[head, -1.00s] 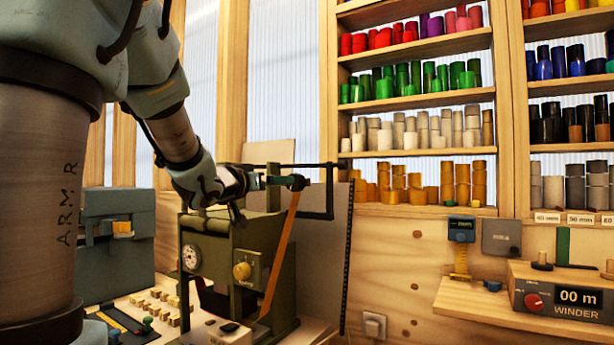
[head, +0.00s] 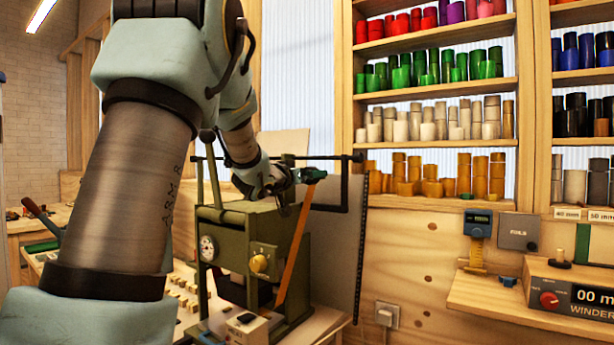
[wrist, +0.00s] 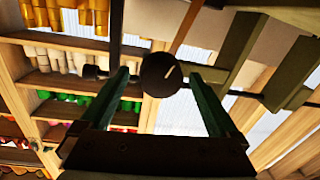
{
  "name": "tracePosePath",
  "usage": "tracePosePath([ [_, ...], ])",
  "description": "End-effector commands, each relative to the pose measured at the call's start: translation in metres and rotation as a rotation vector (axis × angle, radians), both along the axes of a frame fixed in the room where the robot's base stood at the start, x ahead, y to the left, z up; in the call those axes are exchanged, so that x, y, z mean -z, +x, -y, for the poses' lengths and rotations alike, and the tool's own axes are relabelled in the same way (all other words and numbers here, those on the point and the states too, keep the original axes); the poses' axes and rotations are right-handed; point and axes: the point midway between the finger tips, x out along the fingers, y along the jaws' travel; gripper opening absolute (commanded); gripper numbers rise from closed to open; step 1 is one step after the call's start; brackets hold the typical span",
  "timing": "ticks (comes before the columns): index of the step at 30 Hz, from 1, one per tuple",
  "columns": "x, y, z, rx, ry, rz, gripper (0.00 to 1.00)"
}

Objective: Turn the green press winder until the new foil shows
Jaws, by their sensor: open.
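The green press (head: 240,230) stands on the bench, with a dial and a yellow knob on its front. An orange foil strip (head: 293,250) runs down its front from the bar at the top. My gripper (head: 312,175) is at this bar, and its green fingers are open. The foil strip also shows in the wrist view (wrist: 186,24), behind the knob.
A black bar frame (head: 340,207) and an upright panel are right of the press. Shelves of coloured foil rolls (head: 430,125) fill the back wall. A winder box (head: 570,288) stands on a ledge at the right. Small yellow blocks lie on the bench left of the press.

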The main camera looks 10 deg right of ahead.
Motion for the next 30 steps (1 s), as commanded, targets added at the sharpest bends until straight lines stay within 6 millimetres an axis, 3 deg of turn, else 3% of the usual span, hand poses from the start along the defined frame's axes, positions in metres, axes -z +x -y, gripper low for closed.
tracePosePath([
  [2, 0.0000, -0.0001, -0.0001, 0.000, 0.000, 0.000, 0.89],
  [23, 0.0001, -0.0002, -0.0003, 0.000, 0.001, -0.001, 0.11],
  [30, 0.0015, -0.0002, -0.0004, 0.000, 0.014, 0.014, 0.11],
])
